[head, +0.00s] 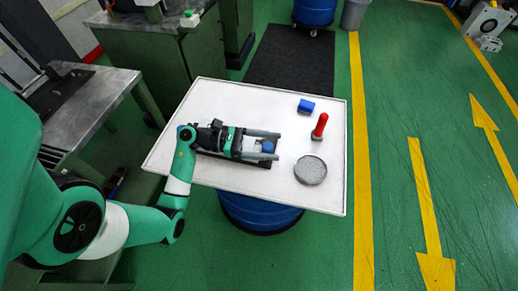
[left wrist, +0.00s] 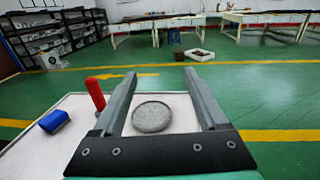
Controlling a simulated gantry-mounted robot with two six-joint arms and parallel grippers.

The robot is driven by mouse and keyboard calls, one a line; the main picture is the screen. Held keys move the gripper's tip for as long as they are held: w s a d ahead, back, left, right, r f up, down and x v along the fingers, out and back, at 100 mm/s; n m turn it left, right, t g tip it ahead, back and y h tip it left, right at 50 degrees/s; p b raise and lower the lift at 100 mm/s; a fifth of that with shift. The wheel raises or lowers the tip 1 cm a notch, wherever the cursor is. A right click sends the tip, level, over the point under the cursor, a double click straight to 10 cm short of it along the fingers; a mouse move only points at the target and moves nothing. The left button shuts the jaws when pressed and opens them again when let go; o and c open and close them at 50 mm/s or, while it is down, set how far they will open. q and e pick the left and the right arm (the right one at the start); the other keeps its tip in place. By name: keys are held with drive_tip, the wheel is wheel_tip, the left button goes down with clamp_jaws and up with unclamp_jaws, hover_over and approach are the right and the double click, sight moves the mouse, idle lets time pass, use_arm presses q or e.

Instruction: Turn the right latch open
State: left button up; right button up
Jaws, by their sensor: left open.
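My left gripper (head: 278,146) is open above the middle of the white-topped table, its two long grey fingers pointing right. It also shows in the left wrist view (left wrist: 160,75), with nothing held between the fingers. Under and between the fingers lies a dark mould-like fixture (head: 258,164) with a small blue part (head: 268,146) showing. The gripper hides most of this fixture, and I cannot make out the right latch or how it is turned. My right gripper is in neither view.
A round grey dish (head: 310,170) lies right of the fingertips. A red-handled tool (head: 320,126) stands upright near the right edge, with a blue block (head: 306,106) behind it. The front right of the white tabletop (head: 333,195) is clear. A metal bench (head: 95,100) stands left.

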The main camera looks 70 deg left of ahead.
use_arm(q)
drive_tip(key=s+d+r+p, duration=0.1)
drive_tip(key=s+d+r, duration=0.2)
drive_tip(key=s+d, duration=0.1)
drive_tip(key=shift+s+d, duration=0.4)
drive_tip(key=shift+d, duration=0.1)
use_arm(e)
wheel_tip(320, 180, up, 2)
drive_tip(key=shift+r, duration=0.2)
